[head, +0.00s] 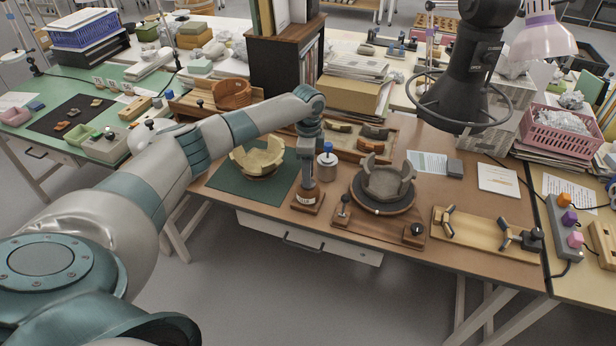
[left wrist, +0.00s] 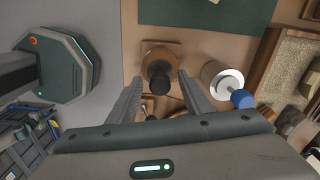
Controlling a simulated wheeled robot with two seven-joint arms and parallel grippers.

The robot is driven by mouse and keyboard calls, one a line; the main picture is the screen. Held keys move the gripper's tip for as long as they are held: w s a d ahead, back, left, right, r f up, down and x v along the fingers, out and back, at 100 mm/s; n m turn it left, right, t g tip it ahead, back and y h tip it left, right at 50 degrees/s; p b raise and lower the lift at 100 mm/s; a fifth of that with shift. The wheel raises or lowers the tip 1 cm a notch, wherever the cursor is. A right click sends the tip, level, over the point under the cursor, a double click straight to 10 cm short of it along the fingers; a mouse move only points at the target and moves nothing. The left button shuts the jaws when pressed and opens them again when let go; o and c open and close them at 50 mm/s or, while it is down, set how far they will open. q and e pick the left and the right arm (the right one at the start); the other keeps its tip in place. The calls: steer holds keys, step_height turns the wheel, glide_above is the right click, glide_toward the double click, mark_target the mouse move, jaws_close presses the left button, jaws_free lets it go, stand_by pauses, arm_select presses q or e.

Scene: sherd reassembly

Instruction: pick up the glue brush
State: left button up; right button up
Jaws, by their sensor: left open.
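A wooden holder with a pale label (head: 307,198) stands on the brown workbench, directly below my left gripper (head: 308,180). In the left wrist view a dark upright handle, which looks like the glue brush (left wrist: 160,78), rises from this holder's round brown top (left wrist: 158,56). My left gripper points down with its fingers (left wrist: 158,88) apart, one on each side of the dark handle. No contact shows. In the head view the gripper hides most of the handle. My right gripper is not in view.
A white jar with a blue knob (head: 327,163) stands close to the right of the holder. A pale bowl (head: 257,158) on a green mat (head: 230,186) lies left. A grey sherd vessel (head: 388,182) on a round stand is right. A sherd tray (head: 372,131) is behind.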

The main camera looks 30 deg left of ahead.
arm_select(q)
steer(key=shift+f, duration=1.1)
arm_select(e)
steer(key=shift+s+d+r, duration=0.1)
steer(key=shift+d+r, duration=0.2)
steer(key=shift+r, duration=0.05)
arm_select(q)
steer(key=c, duration=0.6)
steer(key=shift+r, duration=0.1)
